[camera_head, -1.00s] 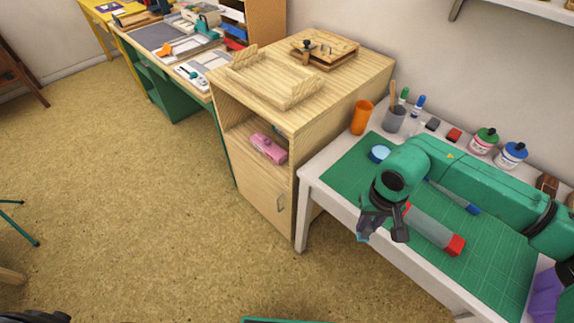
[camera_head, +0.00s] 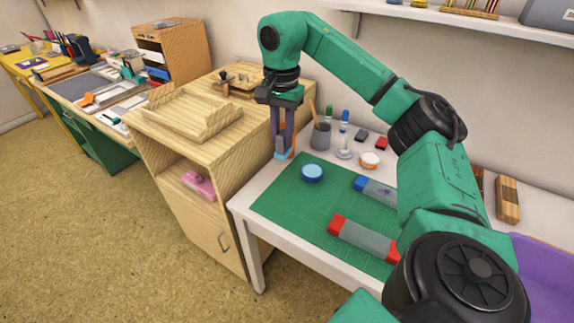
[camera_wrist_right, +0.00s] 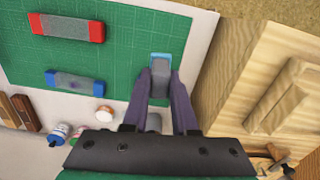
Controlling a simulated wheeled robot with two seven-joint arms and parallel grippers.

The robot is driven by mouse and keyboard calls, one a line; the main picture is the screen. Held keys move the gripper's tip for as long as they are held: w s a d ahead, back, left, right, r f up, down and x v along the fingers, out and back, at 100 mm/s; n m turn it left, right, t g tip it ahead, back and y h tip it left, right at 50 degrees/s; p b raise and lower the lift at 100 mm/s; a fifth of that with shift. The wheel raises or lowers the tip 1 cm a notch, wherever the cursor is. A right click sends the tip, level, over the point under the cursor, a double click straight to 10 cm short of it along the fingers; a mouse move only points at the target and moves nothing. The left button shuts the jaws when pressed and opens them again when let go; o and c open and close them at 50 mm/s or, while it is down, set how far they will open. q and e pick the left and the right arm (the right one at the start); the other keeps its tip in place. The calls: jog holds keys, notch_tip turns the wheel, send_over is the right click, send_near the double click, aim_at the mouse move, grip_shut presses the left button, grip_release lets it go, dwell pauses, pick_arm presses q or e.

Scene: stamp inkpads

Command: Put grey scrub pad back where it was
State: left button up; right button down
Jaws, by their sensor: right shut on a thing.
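My right gripper (camera_head: 283,150) points down above the back left corner of the green mat, beside the grey cup. I cannot tell whether the pad touches the surface below. My left gripper is not in view.
Behind stand a grey cup (camera_head: 320,137) and an orange cup, mostly hidden by my fingers. A wooden cabinet (camera_head: 205,140) adjoins on the left.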

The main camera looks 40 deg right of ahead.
jog(key=shift+s+d+r+m, duration=0.2)
jog(key=shift+d+r+m, duration=0.2)
jog(key=shift+d+m, duration=0.15)
jog(key=shift+f+b, duration=0.65)
jog(key=shift+b, duration=0.2)
pick_arm(q)
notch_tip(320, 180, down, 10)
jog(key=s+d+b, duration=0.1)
jog(key=b, duration=0.6)
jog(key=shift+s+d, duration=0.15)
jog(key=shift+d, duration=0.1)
pick_arm(e)
notch_tip(320, 180, down, 18)
jog(key=shift+w+a, duration=0.1)
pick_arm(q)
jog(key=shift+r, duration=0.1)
pick_arm(e)
jog(key=shift+f, duration=0.15)
jog(key=c, duration=0.7)
grip_release()
